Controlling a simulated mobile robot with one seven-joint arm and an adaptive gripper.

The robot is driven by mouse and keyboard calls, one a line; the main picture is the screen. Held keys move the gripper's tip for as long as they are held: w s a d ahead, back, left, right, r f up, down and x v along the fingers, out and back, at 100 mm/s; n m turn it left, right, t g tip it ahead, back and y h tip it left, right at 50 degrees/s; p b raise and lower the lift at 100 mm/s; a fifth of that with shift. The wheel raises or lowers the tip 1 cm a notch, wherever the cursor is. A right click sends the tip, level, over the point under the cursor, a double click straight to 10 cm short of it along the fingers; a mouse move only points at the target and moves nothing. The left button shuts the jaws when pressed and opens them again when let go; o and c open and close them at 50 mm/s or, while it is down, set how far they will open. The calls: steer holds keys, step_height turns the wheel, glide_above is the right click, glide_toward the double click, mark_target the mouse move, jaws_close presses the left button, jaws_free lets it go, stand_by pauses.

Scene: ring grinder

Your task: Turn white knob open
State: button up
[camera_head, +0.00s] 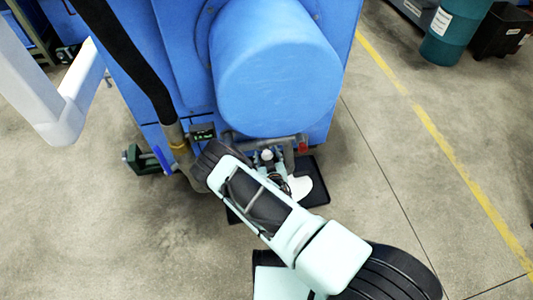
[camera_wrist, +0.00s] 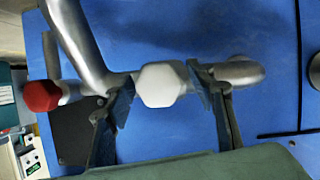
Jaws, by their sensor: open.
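The white knob (camera_wrist: 162,84) is a faceted cap on a grey metal pipe, near the middle of the wrist view. My gripper (camera_wrist: 161,96) is open, with one finger to the left of the knob and one to the right. Small gaps show between the fingers and the knob, and nothing is clamped. In the head view the white knob (camera_head: 267,154) shows small, beyond my arm at the front of the blue machine (camera_head: 275,75). My fingers are hard to make out there.
A red knob (camera_wrist: 42,95) sits on the pipe's left end in the wrist view. In the head view a black tray (camera_head: 318,180) with a white patch lies under the pipework. A thick black hose (camera_head: 130,60) runs down at left. Open floor lies to the right.

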steer(key=c, duration=1.2)
